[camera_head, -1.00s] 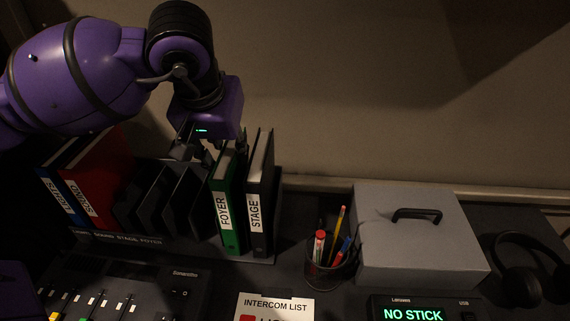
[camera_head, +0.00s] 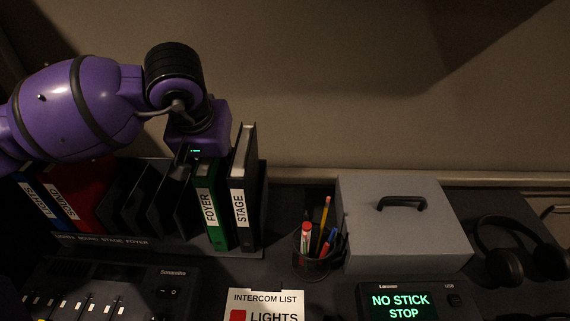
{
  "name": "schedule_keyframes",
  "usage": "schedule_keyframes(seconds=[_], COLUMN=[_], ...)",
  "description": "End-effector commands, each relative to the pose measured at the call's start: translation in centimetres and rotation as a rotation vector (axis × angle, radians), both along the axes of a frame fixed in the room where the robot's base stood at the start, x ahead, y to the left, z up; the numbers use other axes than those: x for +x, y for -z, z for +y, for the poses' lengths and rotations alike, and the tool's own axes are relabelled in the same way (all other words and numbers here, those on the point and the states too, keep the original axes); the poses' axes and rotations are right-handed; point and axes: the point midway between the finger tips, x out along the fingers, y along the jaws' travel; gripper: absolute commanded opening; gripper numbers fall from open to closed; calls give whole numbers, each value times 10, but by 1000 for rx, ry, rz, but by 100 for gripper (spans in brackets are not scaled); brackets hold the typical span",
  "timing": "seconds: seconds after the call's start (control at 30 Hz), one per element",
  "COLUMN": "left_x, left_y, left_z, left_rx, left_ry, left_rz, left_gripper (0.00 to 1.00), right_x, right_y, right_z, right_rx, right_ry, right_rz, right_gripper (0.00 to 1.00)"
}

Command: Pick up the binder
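The green FOYER binder (camera_head: 212,214) stands upright in the dark rack at the back of the desk. The dark STAGE binder (camera_head: 243,205) stands just right of it. The red SOUND binder (camera_head: 82,192) and the blue LIGHTS binder (camera_head: 40,202) stand at the rack's left end. My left gripper (camera_head: 198,160) points down at the top of the green binder. One dark finger shows at the binder's upper left; the other is hidden, so I cannot tell whether it grips. My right gripper is not in view.
The rack (camera_head: 150,247) has empty slots left of the green binder. A pencil cup (camera_head: 317,262), a grey box (camera_head: 405,235) and headphones (camera_head: 515,255) are to the right. A mixer (camera_head: 110,290), an intercom list (camera_head: 265,305) and a lit display (camera_head: 402,306) are in front.

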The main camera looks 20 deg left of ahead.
Motion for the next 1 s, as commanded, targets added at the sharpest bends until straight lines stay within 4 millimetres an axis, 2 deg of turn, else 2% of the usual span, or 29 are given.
schedule_keyframes(seconds=[0.73, 1.0], left_x=[-1, -1], left_y=[5, 5], left_z=[0, 0], left_rx=[0, 0], left_ry=[0, 0], left_rz=[2, 2], left_gripper=[33, 0], right_x=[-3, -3], right_y=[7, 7], right_z=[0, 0], right_rx=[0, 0], right_ry=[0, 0], right_rz=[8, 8], right_gripper=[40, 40])
